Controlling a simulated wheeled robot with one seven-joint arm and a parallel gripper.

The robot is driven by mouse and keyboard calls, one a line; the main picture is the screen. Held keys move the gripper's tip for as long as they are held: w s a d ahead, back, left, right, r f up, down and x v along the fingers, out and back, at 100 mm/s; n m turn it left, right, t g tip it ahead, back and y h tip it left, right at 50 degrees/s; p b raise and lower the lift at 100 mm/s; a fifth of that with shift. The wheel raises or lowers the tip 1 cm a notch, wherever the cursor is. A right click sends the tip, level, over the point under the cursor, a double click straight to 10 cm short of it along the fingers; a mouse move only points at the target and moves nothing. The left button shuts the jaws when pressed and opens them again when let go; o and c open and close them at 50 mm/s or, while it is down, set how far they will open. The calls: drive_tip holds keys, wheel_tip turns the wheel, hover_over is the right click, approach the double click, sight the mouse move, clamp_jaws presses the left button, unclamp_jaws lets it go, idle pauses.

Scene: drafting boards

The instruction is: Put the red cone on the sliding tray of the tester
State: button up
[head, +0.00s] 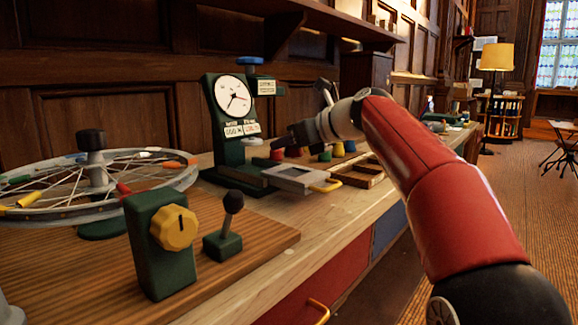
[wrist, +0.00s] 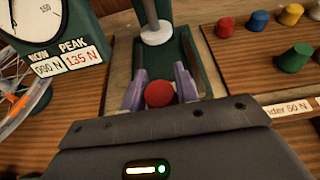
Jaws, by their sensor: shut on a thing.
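The tester (head: 228,125) is a dark green stand with a round dial, seen left of centre in the head view. Its grey sliding tray (head: 294,176) with a yellow handle sticks out at the front. My gripper (wrist: 160,90) is shut on the red cone (wrist: 159,93), whose round red end shows between the two fingers. In the head view my gripper (head: 283,141) is over the tray area, just right of the tester. A small red shape shows below the fingertips there; I cannot tell whether it is the held cone. In the wrist view the tester's pale round plate (wrist: 156,32) is just beyond the fingers.
Several coloured pieces, including a green one (wrist: 294,58) and another red one (wrist: 224,27), stand on a wooden board to the right. A spoked wheel (head: 60,190), a box with a yellow knob (head: 175,229) and a lever (head: 232,202) occupy the bench's left.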

sight(288, 157)
wheel_tip(288, 157, down, 4)
drive_tip(key=b, duration=0.3)
drive_tip(key=shift+r+b, duration=0.15)
drive_tip(key=shift+b, duration=0.15)
drive_tip(key=shift+r, duration=0.15)
drive_tip(key=o, duration=1.1)
drive_tip(key=shift+c, duration=0.2)
drive_tip(key=shift+s+d+r, duration=0.1)
drive_tip(key=shift+s+d, duration=0.05)
drive_tip(key=shift+d, duration=0.05)
drive_tip(key=p+v, duration=0.1)
drive_tip(key=v, duration=1)
drive_tip(key=shift+d+r, duration=0.15)
drive_tip(key=shift+r, duration=0.05)
